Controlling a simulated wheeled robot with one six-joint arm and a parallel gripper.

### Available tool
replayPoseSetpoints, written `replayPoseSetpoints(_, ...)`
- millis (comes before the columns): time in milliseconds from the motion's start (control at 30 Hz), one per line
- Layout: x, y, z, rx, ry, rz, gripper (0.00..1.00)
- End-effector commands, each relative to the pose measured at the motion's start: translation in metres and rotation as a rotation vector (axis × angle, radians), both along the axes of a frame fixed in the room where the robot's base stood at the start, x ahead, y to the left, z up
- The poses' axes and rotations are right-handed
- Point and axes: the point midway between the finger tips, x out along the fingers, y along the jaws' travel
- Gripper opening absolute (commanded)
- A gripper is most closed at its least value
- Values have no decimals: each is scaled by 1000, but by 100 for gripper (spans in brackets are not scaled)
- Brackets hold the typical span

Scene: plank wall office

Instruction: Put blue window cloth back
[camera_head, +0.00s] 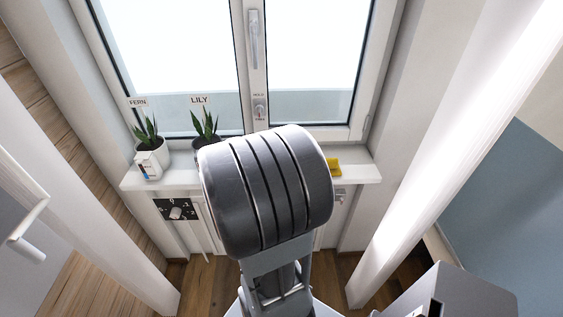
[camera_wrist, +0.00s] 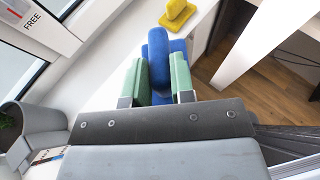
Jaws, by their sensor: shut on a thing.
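The blue cloth (camera_wrist: 158,42) shows in the wrist view as a rounded blue roll with a flatter blue part beside and below it. My gripper (camera_wrist: 158,62) has green fingers on either side of the blue roll and is shut on it, over or at the white window sill (camera_wrist: 105,75). I cannot tell whether the cloth touches the sill. In the head view my grey arm hides the gripper and the cloth. The window sill (camera_head: 355,177) also shows there, below the window (camera_head: 310,60).
A yellow item (camera_wrist: 177,12) lies on the sill just beyond the cloth; the head view shows it too (camera_head: 335,167). Potted plants labelled FERN (camera_head: 150,150) and LILY (camera_head: 205,130) stand on the left, with a small white box (camera_head: 148,166). A dial (camera_head: 176,210) is below the sill.

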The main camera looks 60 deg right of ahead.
Motion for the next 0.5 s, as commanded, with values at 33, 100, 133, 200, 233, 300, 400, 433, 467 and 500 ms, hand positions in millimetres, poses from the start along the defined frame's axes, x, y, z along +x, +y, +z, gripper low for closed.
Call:
replayPoseSetpoints(33, 0, -5, 1, 1, 2, -9, 0)
replayPoseSetpoints(100, 4, -15, -4, 3, 4, -15, 0)
replayPoseSetpoints(133, 7, -21, -8, 4, 5, -16, 0)
replayPoseSetpoints(200, 14, -35, -15, 4, 6, -17, 0)
replayPoseSetpoints(233, 18, -41, -19, 4, 5, -16, 0)
replayPoseSetpoints(300, 27, -57, -26, 4, 6, -15, 0)
replayPoseSetpoints(400, 39, -78, -36, 3, 4, -13, 0)
replayPoseSetpoints(433, 42, -82, -42, 4, 5, -13, 0)
replayPoseSetpoints(467, 45, -86, -48, 4, 6, -11, 0)
replayPoseSetpoints(500, 47, -90, -56, 4, 5, -12, 0)
